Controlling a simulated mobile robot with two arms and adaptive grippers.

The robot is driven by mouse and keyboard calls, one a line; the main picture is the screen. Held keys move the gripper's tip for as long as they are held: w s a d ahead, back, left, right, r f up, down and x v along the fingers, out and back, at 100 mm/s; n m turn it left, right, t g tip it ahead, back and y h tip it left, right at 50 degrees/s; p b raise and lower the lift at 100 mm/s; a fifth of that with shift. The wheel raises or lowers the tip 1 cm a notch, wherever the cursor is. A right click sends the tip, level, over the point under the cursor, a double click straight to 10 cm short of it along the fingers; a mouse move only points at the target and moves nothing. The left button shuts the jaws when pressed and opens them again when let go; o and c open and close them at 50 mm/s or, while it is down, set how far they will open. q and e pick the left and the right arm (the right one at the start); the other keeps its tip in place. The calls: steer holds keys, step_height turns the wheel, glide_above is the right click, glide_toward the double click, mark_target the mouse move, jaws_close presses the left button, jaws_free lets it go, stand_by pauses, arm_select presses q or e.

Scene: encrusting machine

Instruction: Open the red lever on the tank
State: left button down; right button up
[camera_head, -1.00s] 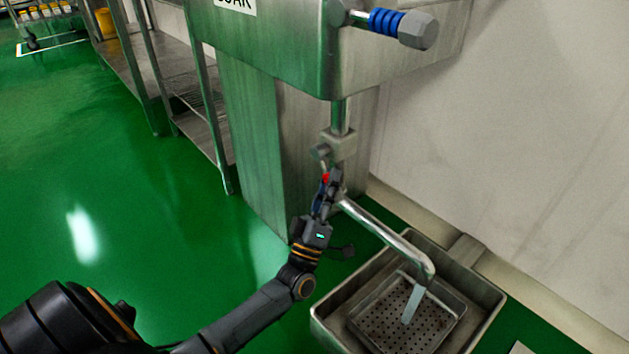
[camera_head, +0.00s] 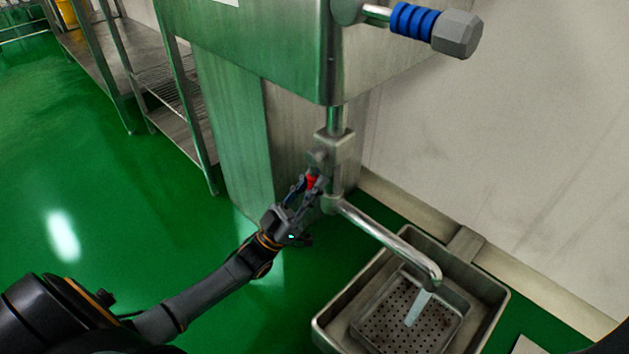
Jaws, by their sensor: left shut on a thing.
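The red lever (camera_head: 312,182) sits at the valve block (camera_head: 335,152) on the pipe under the steel tank (camera_head: 262,45). My left gripper (camera_head: 308,188) is shut on the red lever, with its fingers hiding most of it. The lever hangs down from the valve's left side. A pale stream (camera_head: 417,307) comes out of the curved spout (camera_head: 395,243) and falls into the basin below. My right gripper does not show.
A metal basin (camera_head: 335,318) with a perforated tray (camera_head: 378,335) stands on the floor under the spout. Steel shelving (camera_head: 176,128) stands at the left. A wall closes off the right. The green floor at left is clear.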

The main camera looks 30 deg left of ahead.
arm_select(q)
steer(key=shift+w+f, duration=0.1)
steer(key=shift+f, duration=0.1)
steer(key=c, duration=1.2)
jaws_free()
steer(key=shift+d, duration=0.1)
steer(key=v, duration=1.2)
